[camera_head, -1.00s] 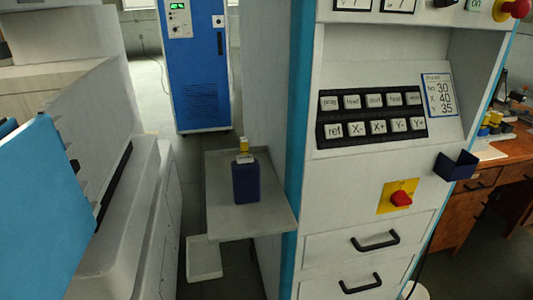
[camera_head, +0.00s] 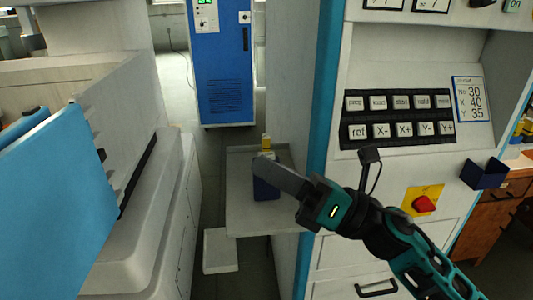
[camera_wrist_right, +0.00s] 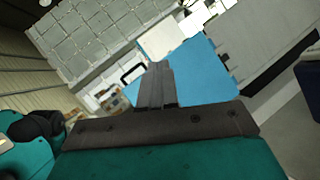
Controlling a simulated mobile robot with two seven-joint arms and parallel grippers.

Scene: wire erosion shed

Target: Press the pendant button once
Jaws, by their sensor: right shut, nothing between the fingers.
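A dark blue box (camera_head: 265,190) stands on a grey side shelf (camera_head: 245,222) in the head view. A white piece and a small yellow block (camera_head: 266,142) show at its top. I cannot tell for sure whether this is the pendant, and no button on it can be made out. My right gripper (camera_head: 262,165) reaches in from the lower right with its fingers shut and empty. Its fingertips overlap the top of the box in the picture; contact cannot be told. The wrist view shows the shut fingers (camera_wrist_right: 155,70). My left gripper is not in view.
A control cabinet with key rows (camera_head: 398,117) and a red knob on a yellow plate (camera_head: 424,203) stands right of the shelf. A blue cabinet (camera_head: 222,70) stands behind. A pale machine with a blue panel (camera_head: 65,190) is at the left.

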